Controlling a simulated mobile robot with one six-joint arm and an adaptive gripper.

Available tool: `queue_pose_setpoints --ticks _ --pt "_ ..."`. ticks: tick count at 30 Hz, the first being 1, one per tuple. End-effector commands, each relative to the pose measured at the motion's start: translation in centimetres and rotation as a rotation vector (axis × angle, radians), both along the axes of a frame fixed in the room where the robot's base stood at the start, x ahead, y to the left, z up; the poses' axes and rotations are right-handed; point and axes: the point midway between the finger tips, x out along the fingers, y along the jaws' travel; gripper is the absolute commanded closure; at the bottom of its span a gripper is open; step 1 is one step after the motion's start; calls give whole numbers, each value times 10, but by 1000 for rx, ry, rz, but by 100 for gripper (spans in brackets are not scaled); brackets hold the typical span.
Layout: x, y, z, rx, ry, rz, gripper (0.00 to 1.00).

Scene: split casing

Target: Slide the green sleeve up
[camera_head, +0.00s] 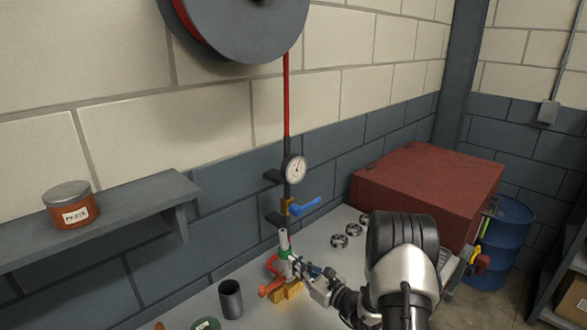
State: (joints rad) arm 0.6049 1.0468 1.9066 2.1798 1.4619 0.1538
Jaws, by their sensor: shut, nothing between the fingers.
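The green sleeve (284,254) is a small green band around a pale upright post (283,238) near the bottom centre of the head view. Below it is an orange and yellow fitting (288,290) on the bench. My gripper (300,268) is just to the right of the post, close to the sleeve. Its fingers are shut with nothing between them. I cannot tell whether the fingertips touch the sleeve or the post. The gripper hides part of the fitting's right side.
A dark cup (230,299) stands left of the fitting. Metal rings (345,236) lie behind my arm, before a red box (430,190). A gauge (294,168) and a blue-handled valve (304,206) are above the post. A shelf (130,205) with a paste jar (72,206) is left.

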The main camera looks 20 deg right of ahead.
Motion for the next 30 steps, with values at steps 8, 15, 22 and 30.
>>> queue_pose_setpoints --ticks 8,15,22,30 --pt "0 0 8 0 -1 0 100" --pt "0 0 14 0 -1 0 100" --pt "0 0 20 -1 -1 0 100" --pt "0 0 18 -1 -1 0 100"
